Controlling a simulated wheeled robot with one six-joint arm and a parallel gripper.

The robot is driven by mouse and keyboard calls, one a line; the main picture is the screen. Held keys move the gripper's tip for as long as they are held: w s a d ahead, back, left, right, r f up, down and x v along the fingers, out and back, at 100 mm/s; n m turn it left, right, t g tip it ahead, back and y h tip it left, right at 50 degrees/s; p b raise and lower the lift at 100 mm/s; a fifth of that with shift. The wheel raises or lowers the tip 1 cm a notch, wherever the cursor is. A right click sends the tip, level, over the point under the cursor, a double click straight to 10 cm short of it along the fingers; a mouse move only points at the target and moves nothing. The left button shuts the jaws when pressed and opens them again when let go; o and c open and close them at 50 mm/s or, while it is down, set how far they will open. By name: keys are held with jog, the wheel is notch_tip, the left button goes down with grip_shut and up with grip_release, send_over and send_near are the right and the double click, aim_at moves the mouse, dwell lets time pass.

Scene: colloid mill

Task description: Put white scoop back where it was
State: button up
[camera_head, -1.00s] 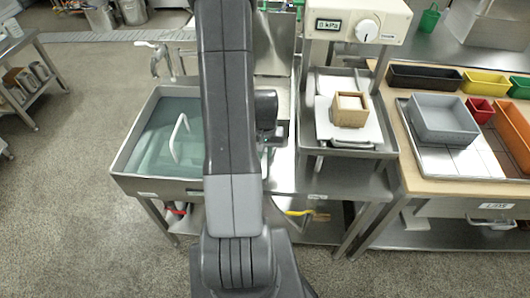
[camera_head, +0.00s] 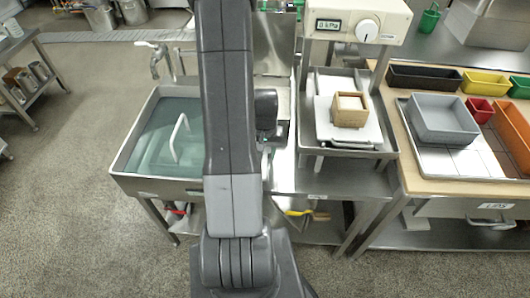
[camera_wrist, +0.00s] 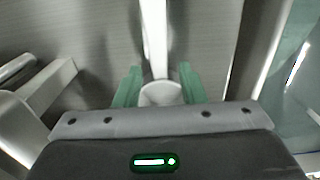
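My gripper (camera_wrist: 160,88) shows in the wrist view with its two green fingertips on either side of a white piece. This piece looks like the white scoop (camera_wrist: 160,94), and it fills the gap between the fingers. A narrow white strip runs up from it to the top edge of the picture; I cannot tell for sure that it is the scoop's handle. Grey metal lies behind it. In the head view my own arm hides most of the gripper, which is over the steel bench between the water basin (camera_head: 145,188) and the press.
The press (camera_head: 355,22) with a wooden box (camera_head: 349,110) stands right of the arm. Farther right, a wooden-edged table holds a grey bin (camera_head: 443,119) and several coloured bins. Two white handle-like pieces (camera_wrist: 50,88) lie left of the gripper in the wrist view.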

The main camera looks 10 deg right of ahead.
aim_at(265, 156)
notch_tip(265, 156, up, 12)
jog(key=shift+f, duration=0.2)
dwell(0.4)
